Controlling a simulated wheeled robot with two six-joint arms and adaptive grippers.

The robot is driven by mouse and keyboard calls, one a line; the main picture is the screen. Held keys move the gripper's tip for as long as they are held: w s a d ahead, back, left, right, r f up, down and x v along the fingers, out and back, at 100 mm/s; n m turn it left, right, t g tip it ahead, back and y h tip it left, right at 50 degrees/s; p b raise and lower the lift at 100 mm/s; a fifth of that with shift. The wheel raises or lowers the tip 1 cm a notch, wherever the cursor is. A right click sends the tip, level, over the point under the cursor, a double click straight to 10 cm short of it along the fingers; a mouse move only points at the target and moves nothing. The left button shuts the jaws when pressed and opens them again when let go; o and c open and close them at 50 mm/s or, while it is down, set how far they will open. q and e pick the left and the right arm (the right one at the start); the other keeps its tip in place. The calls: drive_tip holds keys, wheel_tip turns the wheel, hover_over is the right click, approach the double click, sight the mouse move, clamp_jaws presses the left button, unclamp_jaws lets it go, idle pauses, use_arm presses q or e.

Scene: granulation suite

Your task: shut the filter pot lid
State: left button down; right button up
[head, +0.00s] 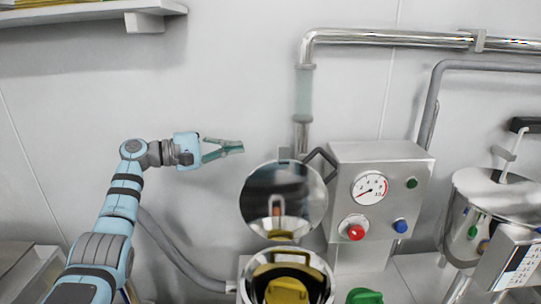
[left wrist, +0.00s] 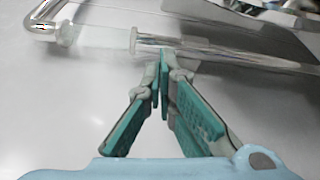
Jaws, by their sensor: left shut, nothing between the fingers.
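The filter pot lid (head: 266,196) is a round mirror-like steel disc. It stands raised, tilted up at the back of the filter pot (head: 328,277), so the pot is open. Yellow and dark shapes show inside the pot or mirrored in its metal. My left gripper (head: 241,147) is shut and empty, up and to the left of the lid, apart from it, in front of the wall. In the left wrist view its teal fingers (left wrist: 162,58) meet at the tips, and neither lid nor pot can be made out. My right gripper is not in view.
A grey control box (head: 340,205) with a gauge, a red knob and coloured buttons stands right of the lid. A steel pipe (head: 302,135) rises behind. A steel vessel (head: 497,197) stands far right. A green object (head: 364,296) lies near the pot. Wall space left of the lid is clear.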

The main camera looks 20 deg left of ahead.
use_arm(q)
drive_tip(key=s+d+r+x, duration=0.1)
drive_tip(key=x, duration=0.8)
drive_tip(key=s+p, duration=0.1)
drive_tip(key=p, duration=0.1)
drive_tip(key=s+p, duration=0.1)
drive_tip(key=p, duration=0.1)
drive_tip(key=s+d+p, duration=0.1)
drive_tip(key=p, duration=0.1)
drive_tip(key=shift+s+d+r, duration=0.1)
drive_tip(key=shift+s+r, duration=0.05)
drive_tip(key=shift+r, duration=0.25)
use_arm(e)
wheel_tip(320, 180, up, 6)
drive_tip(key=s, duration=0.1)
use_arm(q)
drive_tip(key=shift+d+f, duration=0.1)
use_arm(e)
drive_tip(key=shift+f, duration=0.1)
